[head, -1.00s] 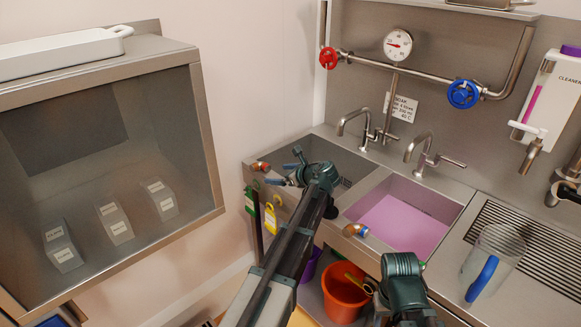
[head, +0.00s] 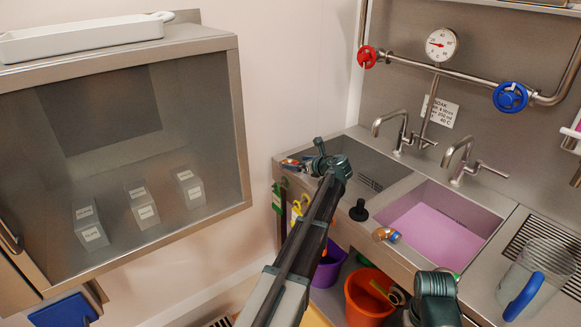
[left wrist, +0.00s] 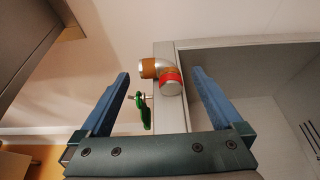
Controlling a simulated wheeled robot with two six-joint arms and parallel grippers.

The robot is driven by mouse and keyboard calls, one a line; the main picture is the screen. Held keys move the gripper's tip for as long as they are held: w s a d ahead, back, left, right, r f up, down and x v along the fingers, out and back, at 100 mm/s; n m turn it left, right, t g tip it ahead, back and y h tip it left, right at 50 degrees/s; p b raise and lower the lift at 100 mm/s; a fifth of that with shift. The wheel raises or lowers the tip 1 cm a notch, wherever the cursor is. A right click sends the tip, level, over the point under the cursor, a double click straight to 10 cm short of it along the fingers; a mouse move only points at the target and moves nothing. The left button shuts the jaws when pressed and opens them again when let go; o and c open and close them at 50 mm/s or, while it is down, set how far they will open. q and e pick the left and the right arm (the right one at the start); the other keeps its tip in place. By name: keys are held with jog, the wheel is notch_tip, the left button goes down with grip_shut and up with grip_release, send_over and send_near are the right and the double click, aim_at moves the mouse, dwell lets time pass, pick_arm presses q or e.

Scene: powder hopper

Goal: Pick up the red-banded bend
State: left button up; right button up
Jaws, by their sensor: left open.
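The red-banded bend (left wrist: 168,76) is a short metal elbow with an orange-brown end and a red band. In the left wrist view it sits on the sink's rim (left wrist: 170,115), between and ahead of my left gripper's two blue fingers (left wrist: 160,78). The fingers are wide apart, with gaps on both sides. In the head view the bend (head: 289,163) is at the left corner of the sink unit, partly covered by my left gripper (head: 299,163). My right gripper is out of view; only part of that arm shows.
A blue-banded bend (head: 385,234) lies on the front rim by the pink-filled basin (head: 437,226). A black plug (head: 359,211) stands between the basins. A glass-fronted cabinet (head: 235,110) is at left, a jug (head: 535,275) at right.

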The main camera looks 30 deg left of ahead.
aim_at(290, 160)
pick_arm(q)
jog(key=shift+a, duration=0.1)
jog(key=b+x, duration=0.1)
jog(key=x, duration=0.3)
jog(key=shift+w+a+f+b, duration=0.1)
jog(key=shift+a+b, duration=0.05)
jog(key=shift+b, duration=0.2)
jog(key=shift+w+a, duration=0.15)
jog(key=shift+a, duration=0.2)
jog(key=shift+c, duration=0.4)
jog(key=c, duration=1.3)
jog(key=shift+c, duration=0.2)
